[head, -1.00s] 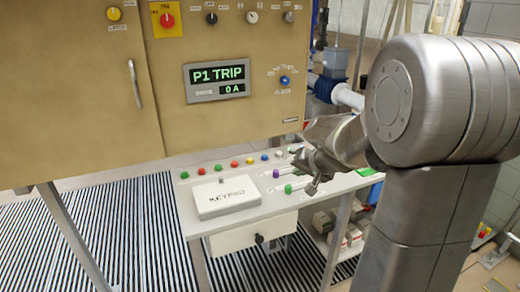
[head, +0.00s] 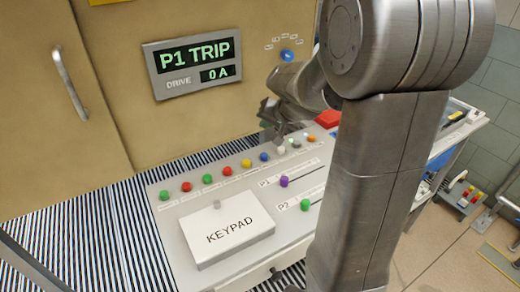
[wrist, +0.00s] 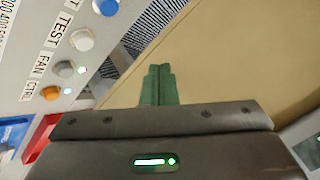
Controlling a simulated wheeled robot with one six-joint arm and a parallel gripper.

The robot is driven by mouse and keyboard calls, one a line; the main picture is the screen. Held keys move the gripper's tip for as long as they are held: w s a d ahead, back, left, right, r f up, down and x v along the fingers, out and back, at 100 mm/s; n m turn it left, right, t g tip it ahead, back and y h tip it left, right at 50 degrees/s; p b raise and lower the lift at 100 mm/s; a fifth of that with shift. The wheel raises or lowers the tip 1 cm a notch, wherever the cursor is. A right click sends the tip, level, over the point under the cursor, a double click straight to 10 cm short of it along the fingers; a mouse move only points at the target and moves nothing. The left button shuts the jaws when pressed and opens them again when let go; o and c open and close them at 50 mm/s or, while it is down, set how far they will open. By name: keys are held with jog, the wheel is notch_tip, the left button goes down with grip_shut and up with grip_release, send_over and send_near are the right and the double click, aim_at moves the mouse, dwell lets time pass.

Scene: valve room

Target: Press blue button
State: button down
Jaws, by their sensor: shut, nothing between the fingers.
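The blue button (head: 264,157) sits in the row of round buttons on the sloping white desk, between a yellow and a white button.
The tan cabinet (head: 120,130) with a P1 TRIP display (head: 193,60) and a blue knob (head: 287,55) stands behind the desk. A KEYPAD cover (head: 228,228), a purple knob (head: 284,181) and a green knob (head: 305,205) are in front of the row.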

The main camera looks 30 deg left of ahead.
jog(key=shift+s+d, duration=0.1)
dwell(0.3)
jog(key=b, duration=0.6)
send_over(266, 157)
notch_tip(266, 157, down, 8)
jog(key=shift+r, duration=0.2)
jog(key=shift+f+b, duration=0.6)
jog(key=shift+b, duration=0.15)
jog(key=shift+f, duration=0.15)
dwell(0.9)
jog(key=shift+f+b, duration=0.3)
jog(key=shift+b, duration=0.25)
jog(key=shift+f+b, duration=0.45)
jog(key=shift+b, duration=0.05)
dwell(0.4)
jog(key=shift+r, duration=0.1)
jog(key=shift+r+p, duration=0.65)
jog(key=shift+r, duration=0.15)
